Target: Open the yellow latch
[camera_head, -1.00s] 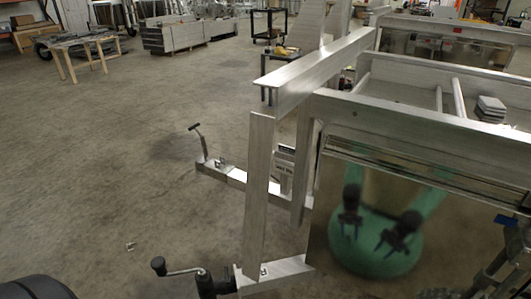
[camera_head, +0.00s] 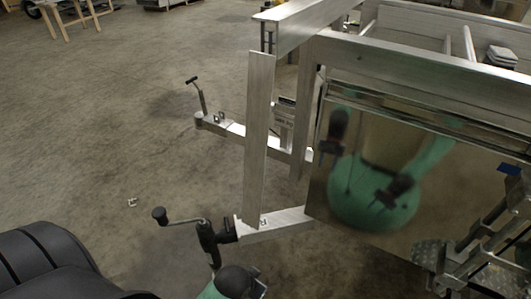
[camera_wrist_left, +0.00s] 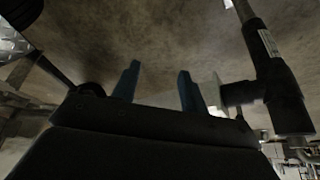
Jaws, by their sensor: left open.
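I cannot make out a yellow latch in either current view. My left gripper (camera_wrist_left: 157,84) shows in the left wrist view with its two blue fingers apart and nothing between them. Concrete floor fills the picture beyond the fingertips. A dark post (camera_wrist_left: 284,100) stands close to the right of the fingers. In the head view, part of my own arm shows at the bottom edge, but its fingers do not show. My right gripper is not directly in view; only a blurred reflection of me shows in the shiny trailer panel (camera_head: 375,215).
A black crank jack (camera_head: 207,238) stands at the trailer tongue (camera_head: 272,225). An upright aluminium beam (camera_head: 258,140) rises behind it. A second tongue (camera_head: 228,133) with a jack lies farther back. Metal brackets (camera_head: 487,240) are at lower right.

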